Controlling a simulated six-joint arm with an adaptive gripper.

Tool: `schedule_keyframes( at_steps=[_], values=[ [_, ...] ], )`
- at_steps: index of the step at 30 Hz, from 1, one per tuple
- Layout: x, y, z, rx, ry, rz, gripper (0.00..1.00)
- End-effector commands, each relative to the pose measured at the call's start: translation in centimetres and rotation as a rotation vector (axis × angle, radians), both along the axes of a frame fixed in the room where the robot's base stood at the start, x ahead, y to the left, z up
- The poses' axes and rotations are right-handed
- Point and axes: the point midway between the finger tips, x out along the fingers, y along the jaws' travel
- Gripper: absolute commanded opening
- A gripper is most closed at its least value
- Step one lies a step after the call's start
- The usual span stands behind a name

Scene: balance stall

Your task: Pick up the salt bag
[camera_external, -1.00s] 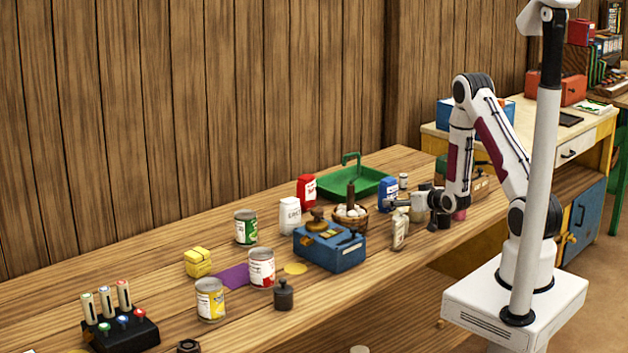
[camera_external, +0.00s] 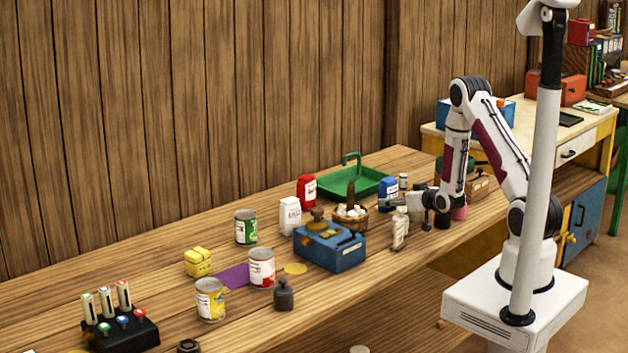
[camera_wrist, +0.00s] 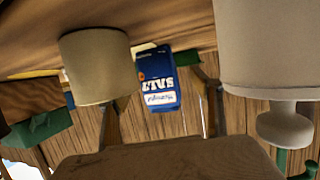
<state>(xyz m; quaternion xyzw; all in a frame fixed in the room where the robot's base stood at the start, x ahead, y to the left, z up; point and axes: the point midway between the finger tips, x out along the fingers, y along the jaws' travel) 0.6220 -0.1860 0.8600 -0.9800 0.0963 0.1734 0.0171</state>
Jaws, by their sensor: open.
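The salt bag is blue with a white label, and stands on the wooden bench in the external view (camera_external: 388,189), in front of the green tray. In the wrist view the salt bag (camera_wrist: 158,78) appears upside down near the middle, with "SALT" legible on it. My gripper (camera_external: 384,203) is open and low over the bench, pointing left, close to the near side of the bag. No thing shows between its fingers. Whether it touches the bag cannot be told.
A beige cylinder (camera_wrist: 97,66) and a larger pale one (camera_wrist: 268,50) flank the bag in the wrist view. A basket of white eggs (camera_external: 350,214), a blue box (camera_external: 340,252) and a small bottle (camera_external: 399,230) stand close by. The green tray (camera_external: 338,186) lies behind.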

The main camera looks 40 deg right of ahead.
Motion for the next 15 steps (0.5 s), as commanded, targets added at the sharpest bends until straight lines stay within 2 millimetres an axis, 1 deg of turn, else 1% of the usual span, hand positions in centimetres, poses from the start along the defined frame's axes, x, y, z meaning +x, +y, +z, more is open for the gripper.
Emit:
schedule_keyframes(
  at_steps=[8, 15],
  values=[
    [0.6, -0.2, -0.1, 0.000, -0.001, 0.000, 0.65],
    [2.4, -0.8, -0.6, -0.001, -0.002, 0.000, 0.65]
  ],
)
